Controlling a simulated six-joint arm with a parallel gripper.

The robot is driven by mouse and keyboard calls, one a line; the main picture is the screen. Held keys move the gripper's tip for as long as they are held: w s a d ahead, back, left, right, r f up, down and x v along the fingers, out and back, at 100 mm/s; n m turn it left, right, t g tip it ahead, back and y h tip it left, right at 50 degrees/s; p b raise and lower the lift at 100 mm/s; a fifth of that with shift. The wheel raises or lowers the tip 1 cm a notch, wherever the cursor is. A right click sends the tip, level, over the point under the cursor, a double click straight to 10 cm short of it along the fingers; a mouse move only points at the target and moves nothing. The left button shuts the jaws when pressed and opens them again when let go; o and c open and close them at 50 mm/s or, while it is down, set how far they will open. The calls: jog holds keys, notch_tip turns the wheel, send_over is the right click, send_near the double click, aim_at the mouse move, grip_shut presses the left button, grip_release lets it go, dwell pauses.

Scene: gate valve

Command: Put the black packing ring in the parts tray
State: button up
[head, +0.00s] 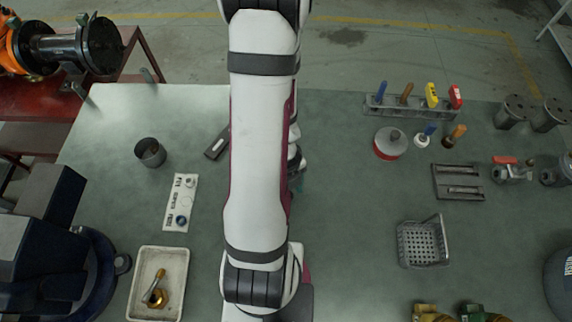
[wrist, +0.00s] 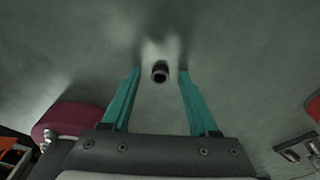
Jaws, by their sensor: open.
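A small dark ring-like piece (wrist: 160,72), which looks like the black packing ring, shows in the wrist view. It lies between and a little beyond the fingertips of my gripper (wrist: 160,80). The teal fingers are apart and I see no contact with it. A shallow cream tray (head: 136,300) at the lower left, likely the parts tray, holds brass-coloured parts (head: 157,292).
A dark cup (head: 150,152) and a white board with small parts (head: 180,203) stand left of my arm. The bench between arm and basket is clear.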

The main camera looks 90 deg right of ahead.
grip_shut()
dwell(0.3)
notch_tip(320, 180, up, 10)
jog(key=w+n, duration=0.6)
jog(key=w, duration=0.6)
jog(key=n+h, duration=0.1)
jog(key=n, duration=0.6)
send_over(153, 269)
jog(key=shift+g, duration=0.3)
jog(key=f, duration=0.4)
jog(key=shift+d+f, duration=0.25)
jog(key=shift+f, duration=0.15)
jog(key=shift+w+a+f, duration=0.15)
jog(key=shift+f, duration=1)
jog(key=shift+w+a+f, duration=0.1)
jog(key=shift+a+f, duration=0.05)
jog(key=shift+f, duration=0.95)
